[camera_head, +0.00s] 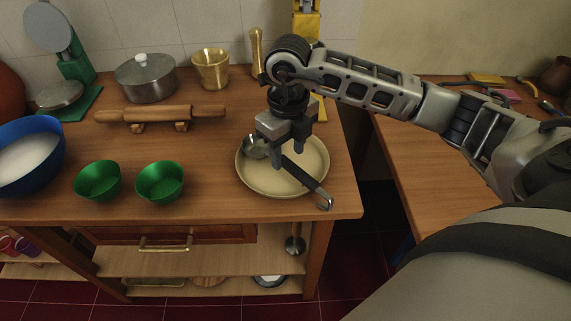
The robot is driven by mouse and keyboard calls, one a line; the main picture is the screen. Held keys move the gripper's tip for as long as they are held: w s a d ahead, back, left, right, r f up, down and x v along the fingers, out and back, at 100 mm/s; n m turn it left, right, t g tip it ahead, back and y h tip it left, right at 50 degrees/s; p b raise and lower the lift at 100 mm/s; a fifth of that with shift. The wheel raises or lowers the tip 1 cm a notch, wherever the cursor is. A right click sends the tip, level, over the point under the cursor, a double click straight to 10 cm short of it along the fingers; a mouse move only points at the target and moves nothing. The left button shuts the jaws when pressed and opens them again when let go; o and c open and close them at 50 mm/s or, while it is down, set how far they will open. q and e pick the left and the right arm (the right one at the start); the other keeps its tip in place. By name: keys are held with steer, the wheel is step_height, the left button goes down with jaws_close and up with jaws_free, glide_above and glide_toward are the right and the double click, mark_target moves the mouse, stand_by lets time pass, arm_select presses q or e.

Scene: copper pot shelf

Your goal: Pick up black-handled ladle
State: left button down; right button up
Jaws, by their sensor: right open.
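The black-handled ladle (301,174) lies across a cream plate (283,184) near the right end of the wooden counter. Its metal bowl (254,147) is at the plate's upper left, and its hooked handle end (324,202) reaches past the plate's lower right rim. My right gripper (289,158) is open and points down over the plate, right at the ladle. Its fingers are beside the handle near the bowl and partly hide that area. I cannot tell whether they touch the handle. My left gripper is not in view.
Two green bowls (159,181), a blue bowl (30,157) of white contents, a rolling pin (160,114), a lidded pot (146,79) and a brass mortar (211,69) stand on the counter (217,207). Another ladle (295,244) hangs below. A second table (420,175) is at the right.

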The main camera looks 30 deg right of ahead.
mark_target(285, 160)
steer(key=f, duration=0.4)
steer(key=shift+w+f, duration=0.25)
steer(key=shift+w, duration=0.05)
jaws_close()
steer(key=shift+r, duration=0.15)
steer(key=shift+r, duration=0.55)
steer(key=s+a+r, duration=0.8)
steer(key=s+r, duration=0.3)
steer(key=shift+s+r+b, duration=0.25)
steer(key=shift+r+b, duration=0.1)
steer(key=shift+r, duration=0.05)
